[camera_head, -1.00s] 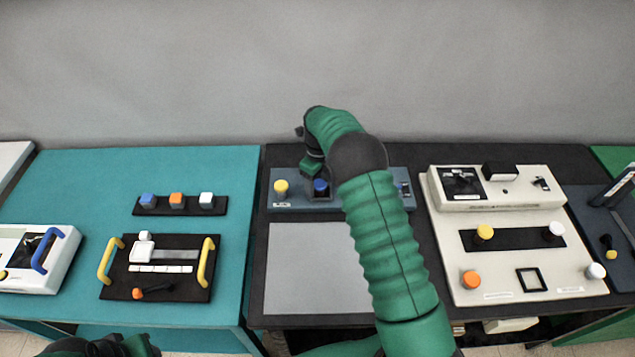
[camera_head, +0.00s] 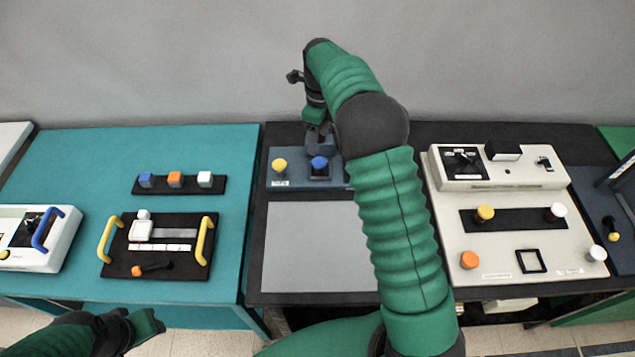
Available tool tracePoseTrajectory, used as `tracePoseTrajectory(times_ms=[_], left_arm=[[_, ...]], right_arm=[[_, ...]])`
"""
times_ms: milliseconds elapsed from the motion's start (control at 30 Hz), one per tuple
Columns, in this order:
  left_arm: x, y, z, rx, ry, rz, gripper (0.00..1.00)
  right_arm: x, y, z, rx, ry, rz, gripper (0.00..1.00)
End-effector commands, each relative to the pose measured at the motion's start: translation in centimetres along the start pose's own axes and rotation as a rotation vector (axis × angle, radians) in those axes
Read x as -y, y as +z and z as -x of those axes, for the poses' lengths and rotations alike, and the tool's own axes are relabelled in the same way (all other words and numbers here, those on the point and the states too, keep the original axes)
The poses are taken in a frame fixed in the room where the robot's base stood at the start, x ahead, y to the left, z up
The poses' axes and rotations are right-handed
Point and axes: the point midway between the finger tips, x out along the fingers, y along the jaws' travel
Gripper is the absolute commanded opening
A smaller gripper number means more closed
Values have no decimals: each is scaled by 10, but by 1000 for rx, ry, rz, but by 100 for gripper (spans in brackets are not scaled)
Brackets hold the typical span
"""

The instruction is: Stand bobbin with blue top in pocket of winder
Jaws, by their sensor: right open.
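The bobbin with the blue top (camera_head: 319,163) stands upright at a dark square pocket on the blue-grey unit (camera_head: 296,181), apparently the winder. How deep it sits is too small to tell. My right gripper (camera_head: 319,141) is open just above and behind the blue top, apparently clear of it; its fingers are small and partly hidden by my arm. My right arm covers the right part of the unit. My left gripper (camera_head: 148,324) is low at the left, over the front of the teal table, away from the bobbin; its jaws are unclear.
A yellow-topped bobbin (camera_head: 279,167) stands on the same unit, left of the blue one. A grey mat (camera_head: 318,248) lies bare in front. A cream panel (camera_head: 510,240) with knobs is at right. The teal table (camera_head: 80,180) holds a black tray with yellow handles (camera_head: 160,268) and small blocks.

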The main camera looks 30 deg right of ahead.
Motion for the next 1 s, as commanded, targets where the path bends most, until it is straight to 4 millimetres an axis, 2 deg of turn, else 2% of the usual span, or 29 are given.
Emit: tracePoseTrajectory(times_ms=[167, 267, 400, 500, 600, 667, 1000], left_arm=[[0, 0, 0, 0, 0, 0, 36], [0, 0, 0, 0, 0, 0, 36], [0, 0, 0, 0, 0, 0, 36], [0, 0, 0, 0, 0, 0, 36], [0, 0, 0, 0, 0, 0, 36], [0, 0, 0, 0, 0, 0, 36], [0, 0, 0, 0, 0, 0, 36]], right_arm=[[-74, -12, -1, 36, -55, 741, 60], [-127, -28, -7, 34, -107, 1234, 60], [-198, -62, -20, -3, -185, 1901, 60], [-233, -85, -30, -42, -231, 2257, 60], [-252, -100, -35, -73, -258, 2461, 60], [-256, -104, -37, -81, -263, 2515, 60], [-258, -104, -38, -84, -262, 2530, 60]])
